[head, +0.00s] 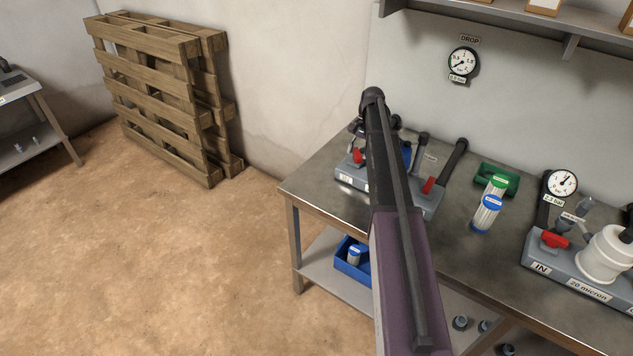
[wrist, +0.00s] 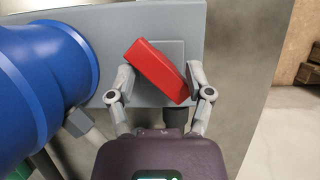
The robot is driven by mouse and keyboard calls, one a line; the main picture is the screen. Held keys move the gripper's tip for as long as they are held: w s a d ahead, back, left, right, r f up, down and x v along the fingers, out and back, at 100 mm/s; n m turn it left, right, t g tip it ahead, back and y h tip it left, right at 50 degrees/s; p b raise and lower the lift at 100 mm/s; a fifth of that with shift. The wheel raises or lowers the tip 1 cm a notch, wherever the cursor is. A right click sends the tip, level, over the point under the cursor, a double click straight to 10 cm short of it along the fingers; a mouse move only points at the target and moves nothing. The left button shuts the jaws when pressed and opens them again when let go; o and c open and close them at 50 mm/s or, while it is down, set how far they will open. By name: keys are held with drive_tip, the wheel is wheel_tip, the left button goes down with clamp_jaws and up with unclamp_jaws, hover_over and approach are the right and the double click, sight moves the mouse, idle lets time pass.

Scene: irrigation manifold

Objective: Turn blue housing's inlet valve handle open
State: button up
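The blue housing (wrist: 40,85) fills the left of the wrist view; in the head view a sliver of it (head: 406,154) shows beside my arm. The red valve handle (wrist: 155,70) lies diagonally over the grey manifold base (wrist: 105,30). It also shows in the head view (head: 358,157), at the left part of the base. My gripper (wrist: 158,74) is open, with one finger on each side of the handle. The fingers are very near its opposite ends; I cannot tell whether they touch. In the head view my arm hides most of the gripper and housing.
A second red handle (head: 428,186) sits to the right on the same base. Another manifold with a white housing (head: 605,255) is at right. A pallet (head: 155,85) leans on the wall.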

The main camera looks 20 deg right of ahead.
drive_tip(key=shift+p+v, duration=6.45)
drive_tip(key=shift+v, duration=0.5)
drive_tip(key=s+a+f+n+t+h, duration=0.1)
drive_tip(key=s+a+n, duration=0.7)
drive_tip(key=s+a, duration=1.7)
drive_tip(key=shift+s+a+f+n+t+h, duration=0.2)
drive_tip(key=shift+a+n+t+h, duration=0.3)
drive_tip(key=shift+h, duration=0.6)
drive_tip(key=shift+d, duration=0.1)
